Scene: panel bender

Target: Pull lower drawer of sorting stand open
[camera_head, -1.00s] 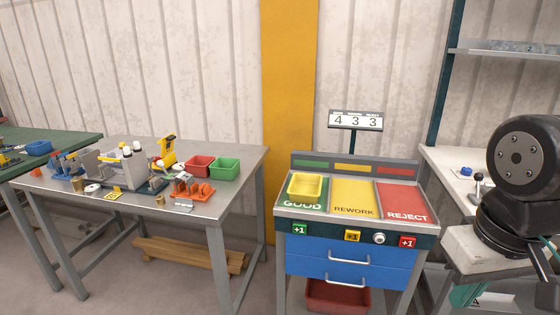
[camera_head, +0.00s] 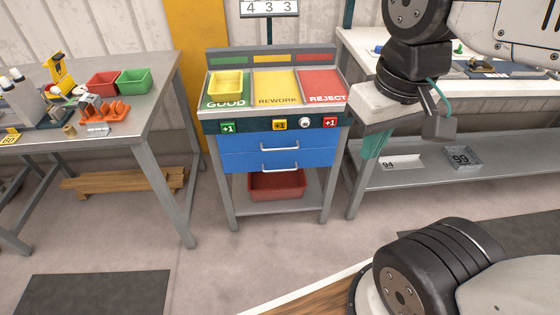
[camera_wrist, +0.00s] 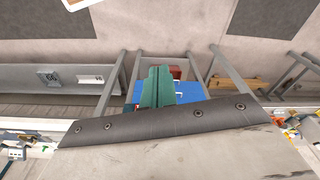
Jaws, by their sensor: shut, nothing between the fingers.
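The sorting stand (camera_head: 220,121) stands in the middle of the head view. It has two blue drawers with pale bar handles. The lower drawer (camera_head: 240,161) looks closed, flush under the upper drawer (camera_head: 240,146). The lower handle (camera_head: 279,171) is unobstructed in the head view. My gripper (camera_head: 374,145), with teal fingers, is to the right of the stand and apart from the handle. In the wrist view, my fingers (camera_wrist: 157,84) are together and empty, covering part of the blue drawer fronts (camera_wrist: 188,91).
A red bin (camera_head: 277,185) sits on the stand's lower shelf. A yellow tray (camera_head: 226,84) sits on the GOOD area. A metal workbench (camera_head: 160,100) stands left, and a bench with a lower shelf (camera_head: 480,178) stands right. The floor before the stand (camera_head: 250,262) is clear.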

